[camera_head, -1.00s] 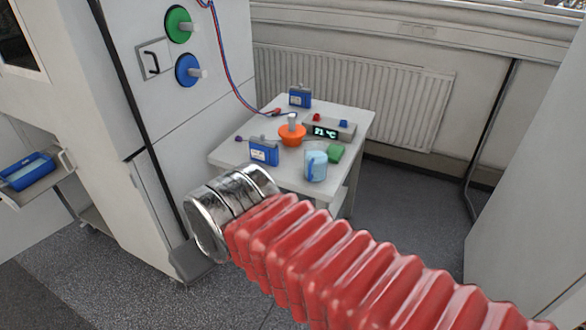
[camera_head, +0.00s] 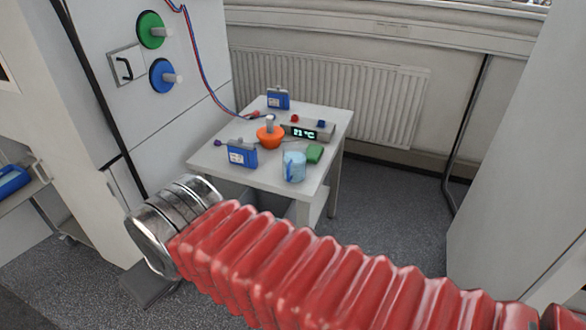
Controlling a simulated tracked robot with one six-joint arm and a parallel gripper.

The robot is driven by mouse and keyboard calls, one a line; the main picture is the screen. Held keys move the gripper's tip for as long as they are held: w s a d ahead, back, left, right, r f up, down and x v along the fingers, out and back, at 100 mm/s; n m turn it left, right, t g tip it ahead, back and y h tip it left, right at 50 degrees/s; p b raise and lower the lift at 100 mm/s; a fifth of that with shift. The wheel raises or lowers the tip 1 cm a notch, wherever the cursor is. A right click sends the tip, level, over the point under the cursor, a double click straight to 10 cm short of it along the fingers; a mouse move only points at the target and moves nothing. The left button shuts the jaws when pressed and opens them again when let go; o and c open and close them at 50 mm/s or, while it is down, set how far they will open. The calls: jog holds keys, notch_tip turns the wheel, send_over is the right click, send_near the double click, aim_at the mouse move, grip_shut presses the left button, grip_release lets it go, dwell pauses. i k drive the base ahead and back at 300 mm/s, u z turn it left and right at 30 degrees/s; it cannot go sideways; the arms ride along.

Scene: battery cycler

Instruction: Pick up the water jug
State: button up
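The water jug (camera_head: 294,166) is a small light-blue, see-through container with a darker blue part on its side. It stands upright near the front right edge of the small white table (camera_head: 215,165). My red ribbed arm with a metal band crosses the foreground below and in front of the table. My gripper's fingers are not in view, and nothing is seen touching the jug.
A white cabinet (camera_head: 185,115) stands left of the table. Floor (camera_head: 385,215) is open at right.

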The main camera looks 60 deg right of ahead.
aim_at(294, 155)
jog(key=z, duration=0.05)
jog(key=i, duration=1)
jog(key=u, duration=0.05)
